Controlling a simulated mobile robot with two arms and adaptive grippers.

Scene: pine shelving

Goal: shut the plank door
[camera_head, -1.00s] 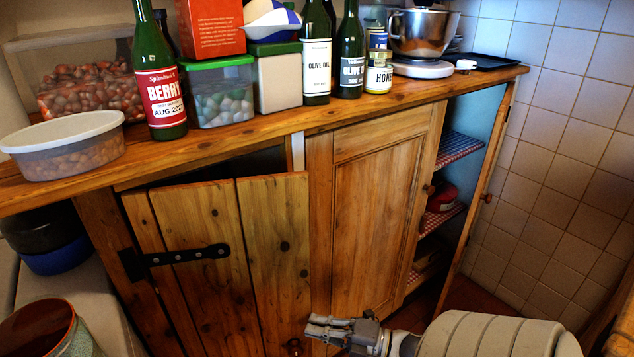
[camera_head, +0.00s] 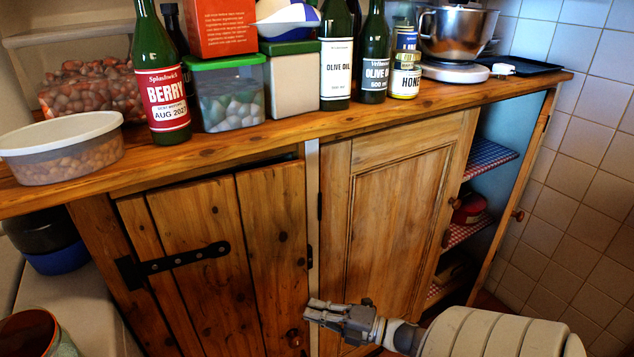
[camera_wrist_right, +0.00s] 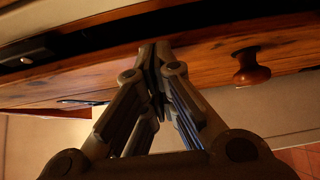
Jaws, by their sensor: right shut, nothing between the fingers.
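The plank door (camera_head: 213,270) is the left cabinet door, with a black strap hinge (camera_head: 185,262) on its left side and a round wooden knob (camera_head: 293,338) low near its right edge. Its right edge sits close to the pale frame post (camera_head: 313,200); a narrow dark gap shows along its top, and I cannot tell whether it is flush. My right gripper (camera_head: 308,310) is shut and empty, its tips at the door's lower right edge. In the right wrist view, the shut tips (camera_wrist_right: 153,48) are against or very near the wood, left of a knob (camera_wrist_right: 250,68). My left gripper is out of view.
The countertop (camera_head: 220,152) above carries bottles, tubs and a mixer bowl (camera_head: 455,35). The panelled middle door (camera_head: 395,230) is beside the plank door. At right, open shelves (camera_head: 487,160) show beside another door (camera_head: 525,190) standing open. A pot (camera_head: 35,335) stands at lower left.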

